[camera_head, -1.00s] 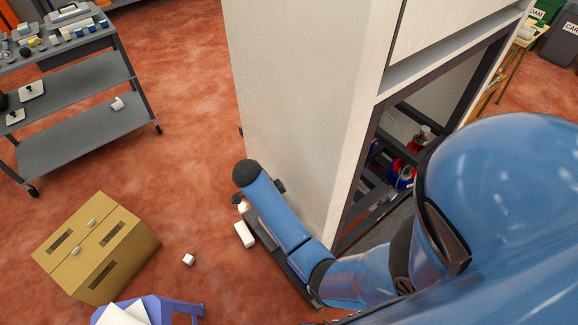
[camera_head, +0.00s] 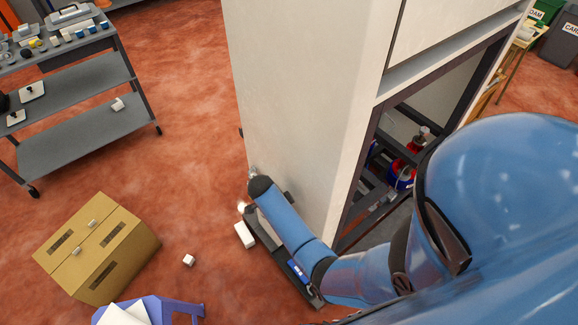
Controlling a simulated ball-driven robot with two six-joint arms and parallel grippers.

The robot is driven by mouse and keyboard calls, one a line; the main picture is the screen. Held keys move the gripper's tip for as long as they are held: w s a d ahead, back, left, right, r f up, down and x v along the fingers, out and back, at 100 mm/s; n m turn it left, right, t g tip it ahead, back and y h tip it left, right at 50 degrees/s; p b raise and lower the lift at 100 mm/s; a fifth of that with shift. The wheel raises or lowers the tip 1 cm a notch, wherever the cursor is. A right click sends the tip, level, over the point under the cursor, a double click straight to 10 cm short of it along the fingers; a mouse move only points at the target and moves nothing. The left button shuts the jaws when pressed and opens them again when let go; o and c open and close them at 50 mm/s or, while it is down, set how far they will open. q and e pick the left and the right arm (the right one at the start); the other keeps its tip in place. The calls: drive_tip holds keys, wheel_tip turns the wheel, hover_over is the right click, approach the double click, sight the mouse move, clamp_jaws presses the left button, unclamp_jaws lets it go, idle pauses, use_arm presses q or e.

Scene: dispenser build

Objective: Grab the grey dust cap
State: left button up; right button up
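I cannot pick out the grey dust cap for certain. Several small parts stand on the top of the grey trolley (camera_head: 75,88) at the upper left, among them a dark grey round piece (camera_head: 25,53) and a yellow ring-like piece (camera_head: 41,44), too small to identify. A blue arm of mine comes in from the right and its dark end is beside the tall pale cabinet's lower left corner. A small grey bit (camera_head: 252,172) shows just past that end; I cannot tell what it is. Neither gripper can be made out.
The tall pale cabinet (camera_head: 300,110) blocks the middle; its open bay holds red and blue items (camera_head: 402,172). A cardboard box (camera_head: 95,250), a blue-purple stool (camera_head: 180,305) and a small white block (camera_head: 188,260) are at lower left. Red floor is clear between trolley and cabinet.

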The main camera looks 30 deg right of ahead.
drive_tip(key=shift+c, duration=0.3)
drive_tip(key=c, duration=1)
